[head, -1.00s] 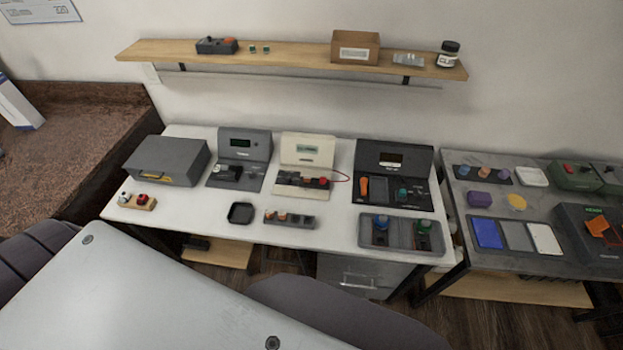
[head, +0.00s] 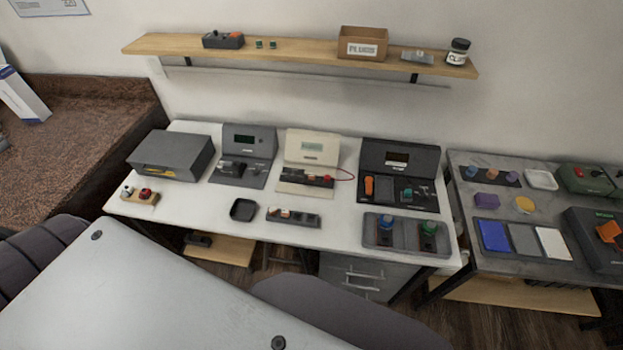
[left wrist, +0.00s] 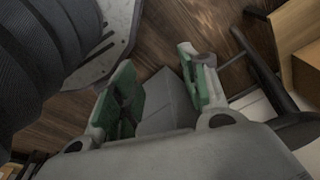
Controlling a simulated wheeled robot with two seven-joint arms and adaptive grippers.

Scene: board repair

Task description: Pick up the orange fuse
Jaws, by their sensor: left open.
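Small orange-brown and whitish pieces (head: 285,212) sit in a dark grey rack (head: 313,219) near the front middle of the white table; they are too small to tell which one is the orange fuse. A larger orange part (head: 369,187) is on the black tester (head: 398,160) at the table's right. My left gripper (left wrist: 157,62) shows in the left wrist view, open, with green pads and nothing seen held. Floor and a grey surface lie beyond it, away from the tabletop pieces. My right gripper is out of view.
A black tray (head: 243,209) stands left of the rack. A grey two-bay tray (head: 406,232) with blue and green knobs is to its right. A grey box (head: 168,155) and a cream tester (head: 311,148) stand behind. A shelf (head: 290,50) hangs above.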

